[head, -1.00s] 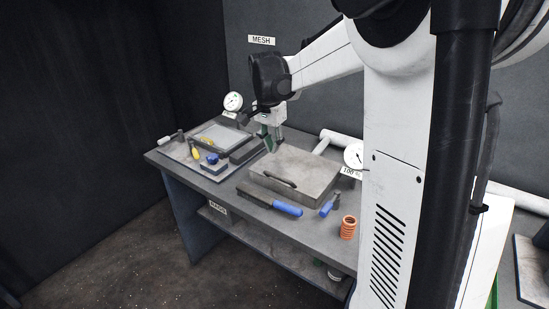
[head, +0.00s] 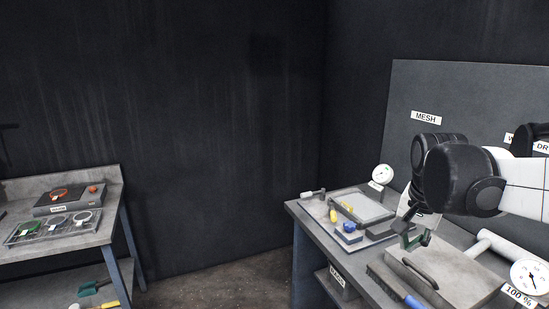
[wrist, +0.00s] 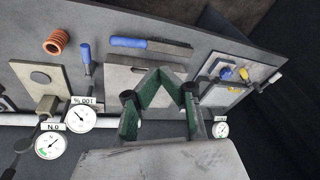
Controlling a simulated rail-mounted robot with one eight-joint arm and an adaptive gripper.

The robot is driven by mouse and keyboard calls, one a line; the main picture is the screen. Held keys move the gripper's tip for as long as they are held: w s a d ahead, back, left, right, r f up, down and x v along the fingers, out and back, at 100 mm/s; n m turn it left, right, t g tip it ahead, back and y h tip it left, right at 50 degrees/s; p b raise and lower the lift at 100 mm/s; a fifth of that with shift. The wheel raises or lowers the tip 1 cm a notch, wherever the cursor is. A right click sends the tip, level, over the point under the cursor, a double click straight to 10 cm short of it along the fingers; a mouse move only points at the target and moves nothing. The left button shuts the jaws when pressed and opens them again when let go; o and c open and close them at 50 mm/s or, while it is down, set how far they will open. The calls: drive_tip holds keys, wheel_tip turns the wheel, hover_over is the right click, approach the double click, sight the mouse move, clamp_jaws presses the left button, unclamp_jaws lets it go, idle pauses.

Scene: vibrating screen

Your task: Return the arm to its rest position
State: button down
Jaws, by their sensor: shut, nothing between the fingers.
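My gripper (head: 417,240) hangs at the end of my white and black arm on the right of the head view, above the grey bench. In the wrist view my gripper (wrist: 161,73) shows its green fingers angled together, with the tips meeting and nothing between them. Beneath it lies a grey flat-topped block (head: 452,278) with a dark handle; this block also shows in the wrist view (wrist: 118,80), partly hidden by the fingers. My gripper appears apart from the block, though the exact height is hard to tell.
The bench (head: 312,222) also holds a framed tray (head: 370,208), a blue item (head: 349,228) and dial gauges (head: 382,175) (head: 527,276). A second bench (head: 70,259) with rings stands at left. Bare floor (head: 215,285) lies between. An orange coil (wrist: 57,41) shows in the wrist view.

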drive_tip(key=s+a+f+n+t+y+b, duration=0.1)
drive_tip(key=s+a+f+n+t, duration=0.15)
drive_tip(key=s+a+n, duration=0.4)
drive_tip(key=s+a+f+n+t, duration=0.2)
drive_tip(key=s+a+f, duration=0.15)
drive_tip(key=s, duration=0.55)
wheel_tip(320, 180, down, 19)
drive_tip(key=b, duration=1.9)
drive_tip(key=shift+b, duration=0.4)
drive_tip(key=shift+g, duration=0.25)
